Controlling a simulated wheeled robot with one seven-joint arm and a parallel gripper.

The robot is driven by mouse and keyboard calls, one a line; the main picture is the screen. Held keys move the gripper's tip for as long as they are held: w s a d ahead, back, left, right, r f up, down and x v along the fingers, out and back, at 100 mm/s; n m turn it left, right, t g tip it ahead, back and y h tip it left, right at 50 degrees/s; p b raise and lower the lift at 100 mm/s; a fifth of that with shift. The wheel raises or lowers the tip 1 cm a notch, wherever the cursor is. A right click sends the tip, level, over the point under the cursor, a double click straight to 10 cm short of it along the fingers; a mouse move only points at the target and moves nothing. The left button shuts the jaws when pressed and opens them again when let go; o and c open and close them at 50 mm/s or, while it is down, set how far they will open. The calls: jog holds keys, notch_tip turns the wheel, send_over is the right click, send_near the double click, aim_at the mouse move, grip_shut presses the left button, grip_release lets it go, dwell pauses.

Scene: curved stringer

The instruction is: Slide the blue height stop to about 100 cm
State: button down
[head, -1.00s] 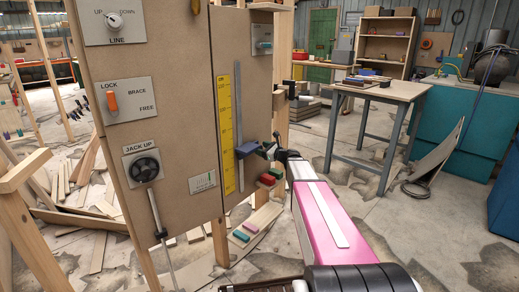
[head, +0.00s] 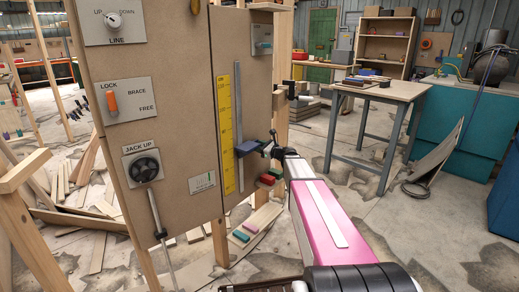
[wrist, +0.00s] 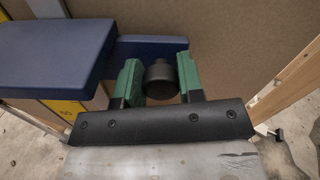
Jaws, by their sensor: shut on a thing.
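The blue height stop (head: 247,148) sits on a grey vertical rail (head: 239,105) beside a yellow scale strip (head: 226,135), on the brown panel. In the wrist view the stop's blue body (wrist: 55,55) fills the upper left, with another blue part behind the fingers. My gripper (wrist: 161,82), with green fingers, is shut on the stop's dark round knob (wrist: 160,78). In the head view my gripper (head: 272,148) is at the right end of the stop, small and partly hidden.
The panel carries a LINE dial (head: 114,20), an orange LOCK lever (head: 112,101) and a JACK UP wheel (head: 144,167). A wooden post stands at the panel's right edge. A workbench (head: 385,90) is further right.

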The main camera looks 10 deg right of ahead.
notch_tip(320, 180, up, 19)
jog(key=shift+r, duration=0.15)
dwell(0.5)
jog(key=c, duration=0.7)
grip_release()
jog(key=shift+c, duration=0.2)
jog(key=shift+d, duration=0.1)
jog(key=v, duration=1)
jog(key=shift+s+d, duration=0.15)
jog(key=shift+s, duration=0.2)
